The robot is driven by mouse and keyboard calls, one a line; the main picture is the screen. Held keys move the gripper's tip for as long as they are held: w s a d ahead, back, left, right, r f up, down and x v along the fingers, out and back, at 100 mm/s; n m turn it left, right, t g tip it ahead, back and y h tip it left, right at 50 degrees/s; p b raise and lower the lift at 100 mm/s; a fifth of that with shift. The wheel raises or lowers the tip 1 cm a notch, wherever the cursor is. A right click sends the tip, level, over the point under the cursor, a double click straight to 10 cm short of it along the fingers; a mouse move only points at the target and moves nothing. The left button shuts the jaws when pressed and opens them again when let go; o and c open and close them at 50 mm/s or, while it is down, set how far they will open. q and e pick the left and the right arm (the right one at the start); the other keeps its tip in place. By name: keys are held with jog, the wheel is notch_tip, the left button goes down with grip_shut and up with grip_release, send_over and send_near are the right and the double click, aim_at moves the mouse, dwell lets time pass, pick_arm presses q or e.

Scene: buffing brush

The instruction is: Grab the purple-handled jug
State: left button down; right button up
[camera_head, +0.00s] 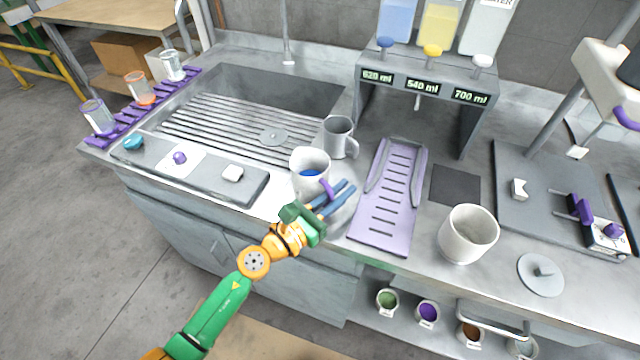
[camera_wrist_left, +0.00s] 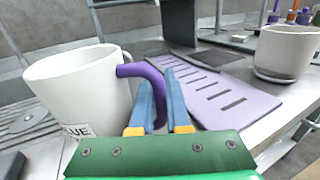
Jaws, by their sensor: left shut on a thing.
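The purple-handled jug (camera_head: 309,165) is white with blue inside and stands upright on the metal counter in front of the sink. In the left wrist view the jug (camera_wrist_left: 82,88) is at the left, with part of a label showing. Its purple handle (camera_wrist_left: 142,74) points toward my gripper. My left gripper (camera_head: 337,194) reaches in from the front, its blue fingers at the handle. In the left wrist view the fingers (camera_wrist_left: 158,98) lie on either side of the handle and are shut on it. The handle's lower part is partly hidden by the fingers. My right gripper is not in view.
A grey mug (camera_head: 340,137) stands just behind the jug. A lilac slotted tray (camera_head: 387,215) lies to the right, with a white pot (camera_head: 467,234) beyond it. The dispenser (camera_head: 432,75) stands behind. The sink (camera_head: 262,100) is at the back left.

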pick_arm(q)
jog(key=shift+r+p, duration=0.5)
jog(key=s+d+r+p, duration=0.8)
jog(key=s+r+p, duration=0.3)
jog(key=r, duration=0.1)
jog(key=shift+d, duration=0.3)
dwell(0.5)
